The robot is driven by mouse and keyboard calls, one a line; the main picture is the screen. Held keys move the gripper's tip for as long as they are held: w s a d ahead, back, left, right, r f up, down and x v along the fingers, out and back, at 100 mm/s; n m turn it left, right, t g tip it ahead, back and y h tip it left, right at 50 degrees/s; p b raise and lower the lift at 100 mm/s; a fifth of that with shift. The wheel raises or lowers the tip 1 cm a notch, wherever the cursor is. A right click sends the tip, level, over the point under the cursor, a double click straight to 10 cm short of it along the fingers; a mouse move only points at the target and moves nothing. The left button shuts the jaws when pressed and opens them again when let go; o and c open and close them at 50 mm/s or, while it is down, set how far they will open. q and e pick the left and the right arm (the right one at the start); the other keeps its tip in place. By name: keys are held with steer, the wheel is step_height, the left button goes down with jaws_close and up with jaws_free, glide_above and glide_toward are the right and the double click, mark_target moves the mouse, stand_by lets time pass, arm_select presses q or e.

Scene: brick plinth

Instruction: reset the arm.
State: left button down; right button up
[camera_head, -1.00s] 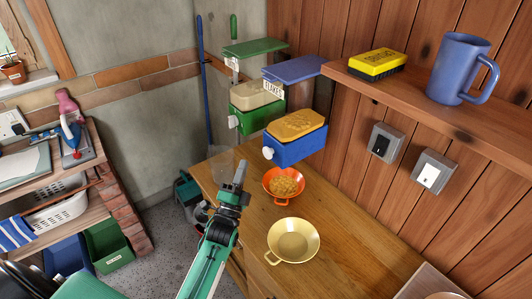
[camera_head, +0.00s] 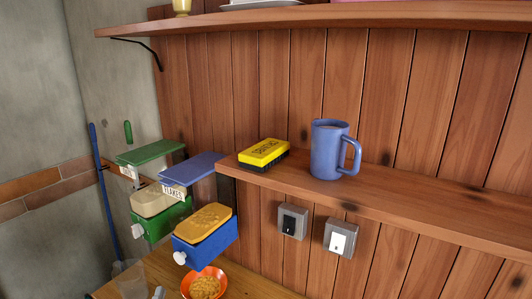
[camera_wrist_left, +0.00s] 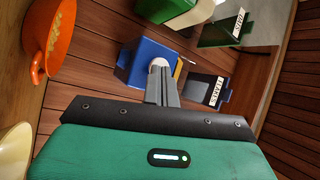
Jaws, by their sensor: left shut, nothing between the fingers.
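Only the tip of my left gripper (camera_head: 158,293) shows at the bottom edge of the head view, beside the orange bowl of flakes (camera_head: 204,284). In the left wrist view my left gripper (camera_wrist_left: 161,72) has its fingers together with nothing between them. Its fingertips appear in front of the blue dispenser's white knob (camera_wrist_left: 160,65); I cannot tell how far apart they are. The rest of the left arm is out of the head view. My right gripper is in neither view.
The blue dispenser (camera_head: 212,240) and green dispenser (camera_head: 165,222) hang on the wall above the wooden counter (camera_head: 262,287). A shelf (camera_head: 430,215) holds a yellow-black box (camera_head: 263,153) and a blue mug (camera_head: 328,152). The cream bowl (camera_wrist_left: 14,150) shows in the wrist view.

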arm_select(q)
steer(key=s+d+f+n+g, duration=0.2)
steer(key=s+f+n+g, duration=0.3)
steer(key=s, duration=0.5)
steer(key=s+d+f+n+g+h, duration=0.1)
steer(key=s+d+f+n+g, duration=0.15)
steer(key=s+g, duration=0.65)
steer(key=s+d+f+n+g, duration=0.2)
steer(key=s+f+n+g, duration=0.15)
steer(key=s, duration=0.85)
step_height(320, 180, down, 29)
steer(key=s+a+f+g, duration=0.1)
steer(key=s+a+f, duration=0.1)
steer(key=s+f, duration=0.7)
steer(key=s+a+f+g, duration=0.1)
steer(key=s+f, duration=0.9)
steer(key=f, duration=0.1)
steer(key=shift+s+a+f, duration=0.3)
steer(key=shift+a+f, duration=0.05)
steer(key=shift+f, duration=0.05)
